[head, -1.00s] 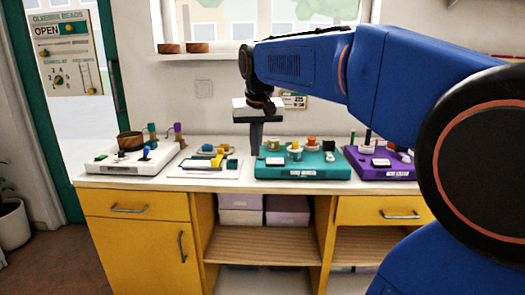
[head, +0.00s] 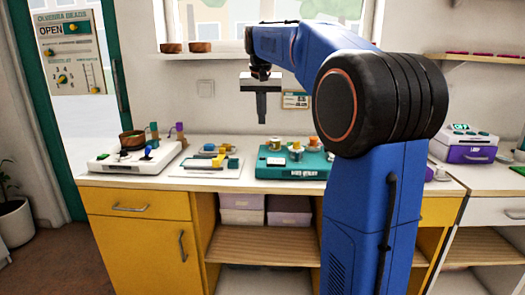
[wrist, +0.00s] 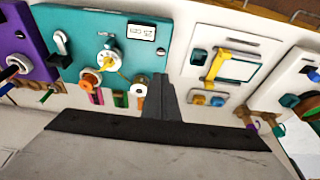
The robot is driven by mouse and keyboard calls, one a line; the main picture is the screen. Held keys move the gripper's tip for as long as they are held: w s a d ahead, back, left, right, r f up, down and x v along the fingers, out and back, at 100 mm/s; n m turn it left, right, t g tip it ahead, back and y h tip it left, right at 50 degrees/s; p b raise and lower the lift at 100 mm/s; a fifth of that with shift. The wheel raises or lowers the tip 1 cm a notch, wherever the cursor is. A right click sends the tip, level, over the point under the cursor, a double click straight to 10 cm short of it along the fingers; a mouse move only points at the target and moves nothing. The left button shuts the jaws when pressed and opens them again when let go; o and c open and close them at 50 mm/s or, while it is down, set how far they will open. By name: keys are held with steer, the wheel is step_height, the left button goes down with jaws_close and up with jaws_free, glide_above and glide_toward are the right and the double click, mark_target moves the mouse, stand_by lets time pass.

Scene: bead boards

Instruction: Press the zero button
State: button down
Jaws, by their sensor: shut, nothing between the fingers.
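No button that I can read as "zero" shows in these views. A purple and white device (head: 466,155) with a small green display stands on the counter at the right in the head view; its top controls are too small to read. My gripper (head: 262,121) is shut and empty, pointing down in the air near the teal board (head: 322,174). In the wrist view, my gripper (wrist: 164,78) shows in front of the gap between the teal board (wrist: 75,20) and a white board (wrist: 192,72). The teal board bears knobs, spools and a small label plate.
A white board (head: 104,166) with a wooden bowl (head: 132,140) stands at the left of the counter. A window sill with bowls is behind. Air around my gripper is clear.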

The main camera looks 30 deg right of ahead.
glide_above(262, 158)
steer(key=f, duration=1.1)
steer(key=shift+s+a+f, duration=0.1)
steer(key=shift+s+f, duration=0.15)
steer(key=shift+f, duration=1.05)
steer(key=shift+f, duration=0.1)
steer(key=shift+s+f, duration=0.1)
steer(key=shift+f, duration=0.75)
step_height(262, 158, up, 5)
steer(key=shift+f, duration=0.1)
steer(key=v, duration=1)
